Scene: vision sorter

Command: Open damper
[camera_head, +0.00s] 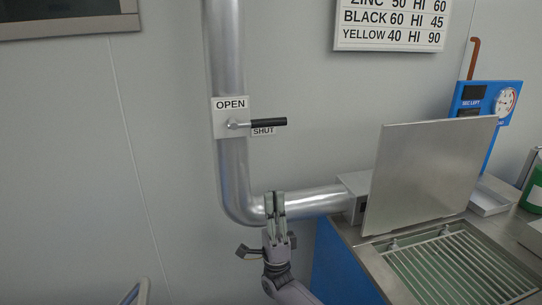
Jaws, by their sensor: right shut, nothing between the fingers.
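The damper handle (268,122) is a black grip on a short metal lever. It points right, level, beside the SHUT label (263,131), on a metal duct pipe (227,60). The OPEN label (230,104) is on a white plate above the lever's pivot. My right gripper (275,196) is below the handle, in front of the pipe's lower bend, pointing up. Its fingers are together with nothing between them, and it is apart from the handle. My left gripper is not in view.
A metal bench with a grille (456,268) and a raised metal lid (430,175) stands at right. A blue panel with a gauge (486,100) is behind it. A sign (390,22) hangs on the wall.

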